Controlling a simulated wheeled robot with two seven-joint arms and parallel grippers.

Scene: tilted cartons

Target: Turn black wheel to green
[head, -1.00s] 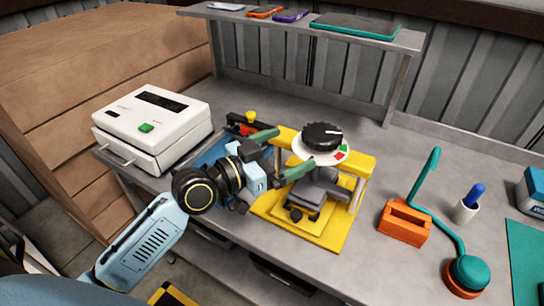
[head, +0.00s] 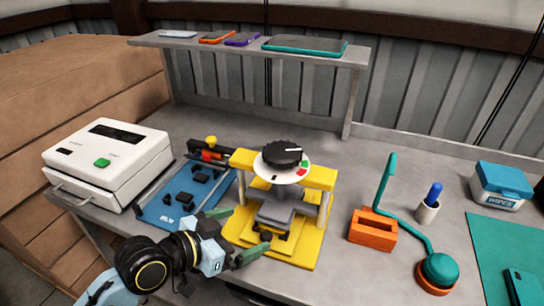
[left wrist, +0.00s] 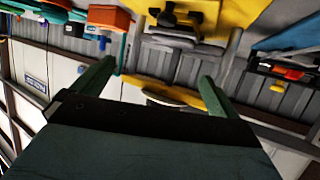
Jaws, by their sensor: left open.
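The black wheel (head: 282,153) sits on a white round dial (head: 268,173) on top of the yellow press (head: 318,178). A white pointer line on the wheel points to the right in the head view. Small green and red marks show on the dial's right side, and a dark mark near its front. My left gripper (head: 235,233) is open and empty, at the front left of the press and lower than the wheel, apart from it. In the left wrist view its two green fingers (left wrist: 154,85) are spread wide. The wheel is not clear there. My right gripper is not in view.
A blue tray (head: 160,212) with black parts and a white machine (head: 110,160) stand left of the press. A shelf (head: 250,50) runs behind.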

